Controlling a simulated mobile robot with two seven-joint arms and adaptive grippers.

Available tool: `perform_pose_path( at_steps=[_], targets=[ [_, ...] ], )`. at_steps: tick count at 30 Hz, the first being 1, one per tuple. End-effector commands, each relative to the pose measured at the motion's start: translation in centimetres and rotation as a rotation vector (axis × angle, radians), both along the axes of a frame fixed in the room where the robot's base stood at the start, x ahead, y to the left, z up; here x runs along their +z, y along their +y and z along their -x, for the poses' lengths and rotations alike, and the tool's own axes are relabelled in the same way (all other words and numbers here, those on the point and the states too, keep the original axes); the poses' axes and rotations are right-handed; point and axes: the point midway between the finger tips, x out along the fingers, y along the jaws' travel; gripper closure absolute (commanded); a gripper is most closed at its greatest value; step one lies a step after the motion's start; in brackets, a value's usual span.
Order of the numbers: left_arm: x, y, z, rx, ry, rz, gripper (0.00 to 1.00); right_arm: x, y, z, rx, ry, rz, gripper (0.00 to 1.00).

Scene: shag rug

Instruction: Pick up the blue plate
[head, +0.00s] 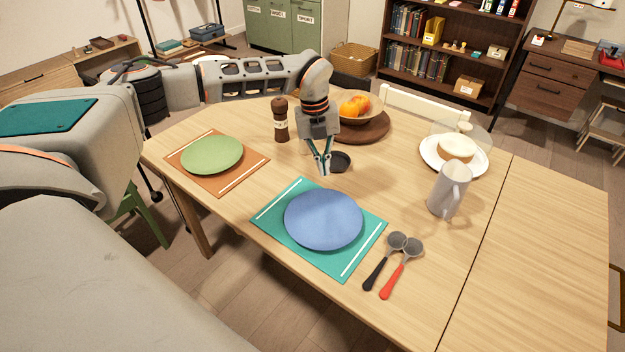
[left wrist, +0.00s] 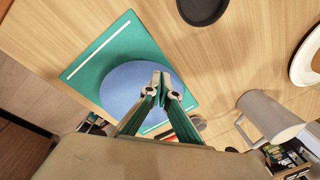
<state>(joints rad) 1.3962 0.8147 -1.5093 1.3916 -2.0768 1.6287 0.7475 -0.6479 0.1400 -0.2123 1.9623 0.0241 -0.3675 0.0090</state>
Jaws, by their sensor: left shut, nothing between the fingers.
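The blue plate (head: 324,219) lies flat on a teal placemat (head: 265,217) near the table's front edge. In the left wrist view the plate (left wrist: 120,88) is partly hidden behind my fingers. My left gripper (head: 325,172) is shut and empty, pointing down above the table just beyond the plate's far edge. It does not appear to touch the plate. In the left wrist view its fingertips (left wrist: 160,80) are together over the plate. My right gripper is not in view.
A green plate (head: 212,155) on an orange mat is at left. A pepper mill (head: 281,122), small dark dish (head: 341,161) and fruit bowl (head: 352,105) stand behind. A grey pitcher (head: 447,191) is at right. Two spoons (head: 385,262) lie right of the teal mat.

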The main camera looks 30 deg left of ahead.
Motion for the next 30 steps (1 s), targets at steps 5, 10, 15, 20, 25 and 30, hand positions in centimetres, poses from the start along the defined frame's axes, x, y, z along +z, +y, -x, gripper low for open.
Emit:
perform_pose_path(
  at_steps=[5,10,15,20,25,30],
  targets=[
    [2.3,6.0,-0.1,0.140,0.036,-0.122,1.00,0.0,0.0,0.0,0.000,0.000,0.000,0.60],
    [1.4,6.8,0.1,0.164,0.046,-0.141,1.00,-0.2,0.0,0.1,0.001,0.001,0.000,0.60],
    [-1.7,6.7,0.1,0.161,0.047,-0.139,1.00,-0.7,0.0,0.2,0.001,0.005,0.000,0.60],
    [-4.9,6.7,0.1,0.161,0.046,-0.139,1.00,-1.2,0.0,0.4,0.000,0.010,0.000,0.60],
    [-8.0,6.6,0.1,0.159,0.046,-0.137,1.00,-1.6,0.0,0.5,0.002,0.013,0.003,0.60],
    [-7.2,4.7,1.7,0.157,0.041,-0.136,1.00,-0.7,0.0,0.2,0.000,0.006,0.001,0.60]
  ],
)
